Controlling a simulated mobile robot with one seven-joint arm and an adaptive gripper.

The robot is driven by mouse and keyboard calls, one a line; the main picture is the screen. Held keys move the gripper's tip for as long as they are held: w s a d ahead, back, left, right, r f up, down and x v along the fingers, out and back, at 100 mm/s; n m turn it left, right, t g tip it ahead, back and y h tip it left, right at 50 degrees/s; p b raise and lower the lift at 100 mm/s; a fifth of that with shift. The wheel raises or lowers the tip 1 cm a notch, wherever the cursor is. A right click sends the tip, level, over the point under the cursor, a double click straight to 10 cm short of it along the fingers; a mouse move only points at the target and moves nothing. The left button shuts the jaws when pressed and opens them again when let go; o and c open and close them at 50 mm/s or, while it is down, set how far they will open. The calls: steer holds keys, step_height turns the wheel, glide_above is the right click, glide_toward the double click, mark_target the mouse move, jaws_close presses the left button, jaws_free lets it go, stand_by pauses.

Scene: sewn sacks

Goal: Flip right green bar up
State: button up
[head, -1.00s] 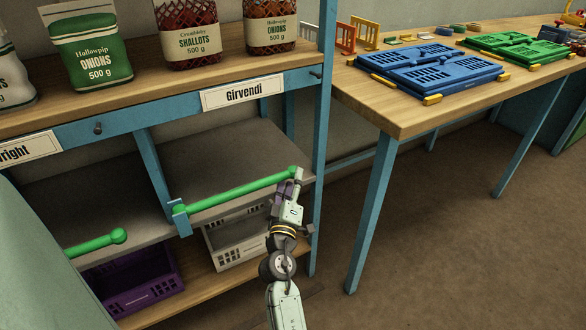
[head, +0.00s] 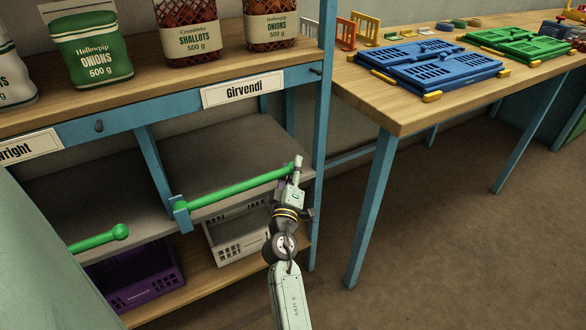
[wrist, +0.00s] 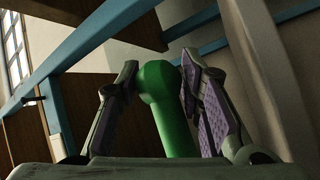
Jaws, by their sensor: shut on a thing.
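The right green bar (head: 235,190) lies roughly level across the front of the right bay, under the "Girvendi" label. Its left end sits at a blue bracket on the divider post. My gripper (head: 293,172) is shut on the bar near its right end. In the wrist view, the bar's rounded green end (wrist: 157,82) stands between my two fingers (wrist: 158,92), which have purple inner pads. The finger contact is partly hidden in the head view. The left green bar (head: 98,239) lies across the left bay, ending in a round knob.
A grey shelf (head: 215,150) lies behind the bar, with a white crate (head: 235,240) and a purple crate (head: 145,275) below. A blue post (head: 322,130) stands just right of my gripper. Sacks stand on the wooden top; a table (head: 400,115) with blue and green crates is at right.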

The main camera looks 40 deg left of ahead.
mark_target(254, 94)
steer(key=shift+r, duration=0.1)
jaws_close()
steer(key=shift+r, duration=0.55)
steer(key=shift+s+a+r+n+g+y+p, duration=0.2)
steer(key=shift+s+a+r+n+y+p, duration=0.45)
steer(key=shift+s+r+n+y, duration=2.05)
steer(key=shift+s+a+r+n+g+y+p, duration=0.2)
steer(key=shift+a+r+n+p, duration=0.85)
steer(key=shift+r, duration=3.3)
steer(key=shift+s+a+r+n+g+y+p, duration=0.15)
steer(key=shift+s+r+n+y, duration=1.3)
steer(key=shift+r+n, duration=1.6)
steer(key=shift+r+m, duration=0.5)
steer(key=shift+m, duration=0.1)
